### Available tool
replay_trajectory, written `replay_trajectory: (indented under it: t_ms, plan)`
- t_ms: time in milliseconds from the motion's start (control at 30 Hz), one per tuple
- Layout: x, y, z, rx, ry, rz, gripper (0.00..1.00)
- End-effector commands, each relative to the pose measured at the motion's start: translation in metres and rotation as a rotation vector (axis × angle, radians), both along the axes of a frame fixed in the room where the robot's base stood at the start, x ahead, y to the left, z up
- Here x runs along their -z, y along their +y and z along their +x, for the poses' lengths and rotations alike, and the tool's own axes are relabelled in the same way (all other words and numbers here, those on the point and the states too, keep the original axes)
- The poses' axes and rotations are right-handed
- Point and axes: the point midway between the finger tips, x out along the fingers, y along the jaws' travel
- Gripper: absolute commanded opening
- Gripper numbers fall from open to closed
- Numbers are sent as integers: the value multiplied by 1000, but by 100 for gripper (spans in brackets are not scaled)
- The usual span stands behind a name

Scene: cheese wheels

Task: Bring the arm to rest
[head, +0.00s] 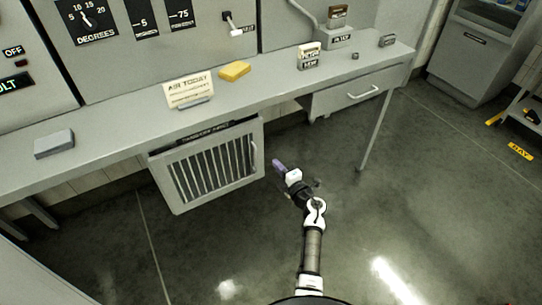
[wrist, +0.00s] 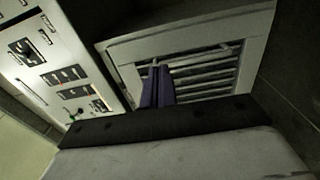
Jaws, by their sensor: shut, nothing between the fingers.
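My gripper (head: 278,165) is at the end of my arm, above the dark floor and below the front edge of the long grey bench (head: 120,140). In the head view it is just right of the slatted vent panel (head: 205,172) under the bench. In the wrist view its two purple fingers (wrist: 157,88) are together with nothing between them. The vent panel also shows behind the fingers in the wrist view (wrist: 125,50). I cannot tell how far the fingertips are from the panel.
A drawer (head: 345,97) and a bench leg (head: 378,130) stand right of my gripper. Floor (head: 430,190) at right is clear.

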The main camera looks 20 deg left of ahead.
Motion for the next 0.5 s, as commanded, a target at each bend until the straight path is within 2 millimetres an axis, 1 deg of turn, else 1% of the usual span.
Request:
replay_trajectory:
  t_ms: [33,200,500]
  plan:
    - [0,-8,-5,4,-1,1,0]
    - [1,-23,-17,2,1,1,0]
    - [0,-28,-21,0,0,-1,0]
